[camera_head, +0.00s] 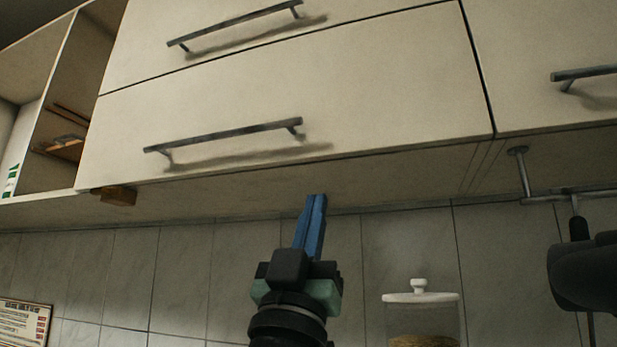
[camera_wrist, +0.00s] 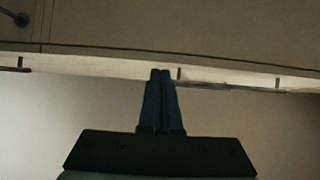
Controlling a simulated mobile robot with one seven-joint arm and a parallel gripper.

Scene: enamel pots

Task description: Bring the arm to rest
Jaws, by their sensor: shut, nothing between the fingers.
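My gripper (camera_head: 317,198) is raised in the lower middle of the head view, its blue fingers pointing up. The fingers lie together with nothing between them. In the head view the fingertips overlap the underside of the cream wall cabinet (camera_head: 300,90); I cannot tell how large the gap is. In the wrist view my gripper (camera_wrist: 160,72) also shows shut and empty, with the fingertips in front of the cabinet's lower edge.
The cabinet fronts carry bar handles (camera_head: 225,134). An open shelf (camera_head: 62,120) is at the left. A white-lidded jar (camera_head: 420,315) stands right of my gripper. A rail (camera_head: 570,196) with a hanging dark utensil is at the right. A tiled wall (camera_head: 180,280) lies behind.

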